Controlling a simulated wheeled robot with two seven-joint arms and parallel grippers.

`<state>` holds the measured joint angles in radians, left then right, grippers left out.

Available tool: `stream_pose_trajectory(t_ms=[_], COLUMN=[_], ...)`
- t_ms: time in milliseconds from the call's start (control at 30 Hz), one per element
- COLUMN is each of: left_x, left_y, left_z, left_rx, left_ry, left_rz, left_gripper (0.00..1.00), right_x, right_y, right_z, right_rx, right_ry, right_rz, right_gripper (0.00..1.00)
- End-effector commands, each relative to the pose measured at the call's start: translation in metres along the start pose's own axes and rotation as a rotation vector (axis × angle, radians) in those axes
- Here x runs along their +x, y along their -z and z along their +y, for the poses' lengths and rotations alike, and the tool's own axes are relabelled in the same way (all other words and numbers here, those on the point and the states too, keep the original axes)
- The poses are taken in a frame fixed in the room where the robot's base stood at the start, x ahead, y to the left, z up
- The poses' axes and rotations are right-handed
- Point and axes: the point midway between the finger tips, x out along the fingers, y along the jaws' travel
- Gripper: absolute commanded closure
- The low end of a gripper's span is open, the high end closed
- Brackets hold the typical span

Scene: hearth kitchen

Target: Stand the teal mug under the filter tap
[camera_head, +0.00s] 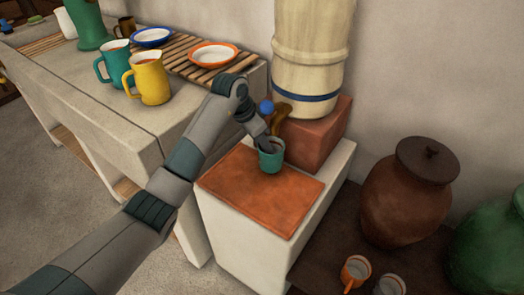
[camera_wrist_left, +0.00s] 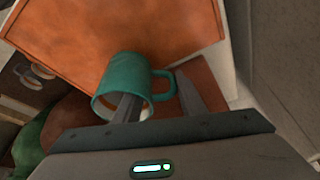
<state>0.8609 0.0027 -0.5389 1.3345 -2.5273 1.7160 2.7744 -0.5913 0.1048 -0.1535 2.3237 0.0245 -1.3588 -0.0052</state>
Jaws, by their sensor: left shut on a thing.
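My left gripper (camera_head: 263,140) is shut on a teal mug (camera_head: 271,161). In the left wrist view, one finger is inside the mouth of the mug (camera_wrist_left: 127,75) and the other is outside, on the handle side. The mug looks roughly upright, over or on the back part of an orange-red tile (camera_head: 262,196). I cannot tell whether its base touches the tile. The brown filter tap (camera_head: 282,118), with a blue knob (camera_head: 266,107), is just above and behind the mug, at the base of a cream water filter (camera_head: 311,55). My right gripper is not in view.
The filter stands on a red block (camera_head: 312,140). The counter at left holds another teal mug (camera_head: 115,62), a yellow mug (camera_head: 149,80) and bowls on slatted racks. A lidded brown jar (camera_head: 408,195) stands at right. The tile's front is clear.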

Motion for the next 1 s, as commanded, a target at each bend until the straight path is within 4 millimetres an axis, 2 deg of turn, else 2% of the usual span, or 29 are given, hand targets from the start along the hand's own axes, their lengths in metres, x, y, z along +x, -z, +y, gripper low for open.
stream_pose_trajectory(t_ms=[300, 633, 667, 733, 1000], left_x=[0.029, 0.03, 0.031, 0.031, 0.03], left_y=[-0.011, -0.012, -0.013, -0.013, -0.013], left_z=[0.001, 0.0, 0.0, 0.0, 0.0], left_rx=[-0.001, 0.0, 0.0, 0.0, 0.0], left_ry=[-0.001, 0.0, -0.001, -0.001, -0.001], left_rz=[0.001, 0.0, 0.0, 0.0, 0.0], left_gripper=[0.99, 0.99, 0.61, 0.44, 0.44], right_x=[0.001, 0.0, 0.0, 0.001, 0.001], right_y=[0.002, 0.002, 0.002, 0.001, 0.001], right_z=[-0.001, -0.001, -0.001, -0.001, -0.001], right_rx=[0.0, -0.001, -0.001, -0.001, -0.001], right_ry=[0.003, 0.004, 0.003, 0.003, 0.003], right_rz=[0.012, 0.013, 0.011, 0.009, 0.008], right_gripper=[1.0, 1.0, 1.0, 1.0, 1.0])
